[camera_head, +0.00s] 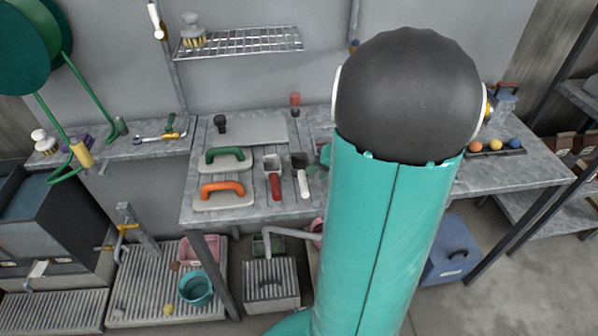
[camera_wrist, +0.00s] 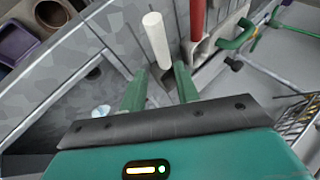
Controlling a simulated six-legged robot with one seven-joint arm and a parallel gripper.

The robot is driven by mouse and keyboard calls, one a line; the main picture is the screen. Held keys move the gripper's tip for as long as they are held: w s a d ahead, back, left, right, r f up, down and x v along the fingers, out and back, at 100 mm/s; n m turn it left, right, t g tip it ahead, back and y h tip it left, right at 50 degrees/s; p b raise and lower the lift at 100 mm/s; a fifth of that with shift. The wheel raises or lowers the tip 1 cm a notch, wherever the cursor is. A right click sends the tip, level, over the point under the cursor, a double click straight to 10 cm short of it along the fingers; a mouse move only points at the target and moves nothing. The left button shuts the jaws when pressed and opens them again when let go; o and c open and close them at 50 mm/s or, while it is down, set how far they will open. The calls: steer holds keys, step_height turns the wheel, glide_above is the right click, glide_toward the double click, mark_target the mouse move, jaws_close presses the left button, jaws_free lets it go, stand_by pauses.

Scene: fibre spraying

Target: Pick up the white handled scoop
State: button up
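The white handled scoop (camera_head: 304,183) lies on the grey workbench, its white handle pointing towards the front edge and its dark cup behind. In the wrist view its white handle (camera_wrist: 157,40) shows just beyond my gripper (camera_wrist: 160,78). The two green fingers are apart, with the lower end of the handle showing near the gap between their tips. I see no clear contact. Most of the scoop's cup is hard to make out in the wrist view.
A red handled scoop (camera_head: 276,187) lies close to the left of the white one. Left of it are an orange-handled float (camera_head: 222,193) and a green-handled float (camera_head: 226,157). Coloured balls (camera_head: 495,146) sit in a holder on the right. A wire shelf (camera_head: 240,42) hangs behind.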

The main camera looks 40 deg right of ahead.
mark_target(305, 178)
steer(key=shift+w+a+f, duration=0.25)
steer(key=shift+w+f, duration=0.2)
steer(key=shift+f, duration=0.05)
steer(key=x, duration=0.5)
steer(key=shift+r, duration=0.1)
steer(key=shift+d, duration=0.1)
jaws_close()
